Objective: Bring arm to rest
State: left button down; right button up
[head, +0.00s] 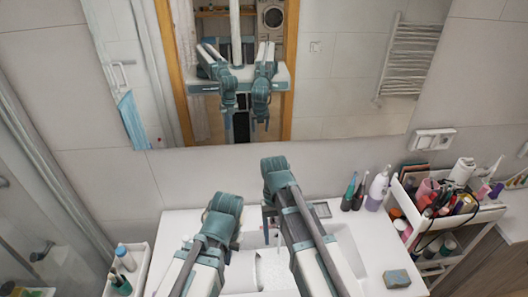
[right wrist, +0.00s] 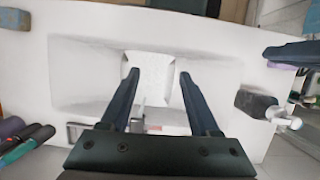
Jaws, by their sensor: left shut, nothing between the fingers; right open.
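Both my arms reach forward over the white sink counter (head: 182,228). My left gripper (head: 224,208) is at the left side of the basin, shut and empty; its fingertips are mostly hidden behind my arm. My right gripper (head: 271,226) hangs over the middle of the basin, near its back edge. In the right wrist view its two dark fingers (right wrist: 158,78) are spread apart with nothing between them, above the white basin (right wrist: 85,80).
A cosmetics cart (head: 492,215) full of bottles and tubes stands at the right. Toothbrushes (head: 354,192) stand at the counter's back right. A sponge (head: 397,279) lies at the front right. A white tray (head: 137,279) with bottles is at the left. A mirror (head: 345,95) hangs behind.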

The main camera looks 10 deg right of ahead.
jog(key=s+a+f+n+t+b, duration=0.1)
jog(key=s+f+b, duration=0.1)
jog(key=f+b, duration=0.3)
jog(key=s+a+f+n+t+h+b, duration=0.1)
jog(key=s+a+f+n+t+b, duration=0.1)
jog(key=f+b, duration=0.4)
notch_tip(320, 180, down, 3)
jog(key=shift+s+a+r+t, duration=0.15)
jog(key=shift+s+t, duration=0.15)
jog(key=shift+s, duration=0.5)
dwell(5.9)
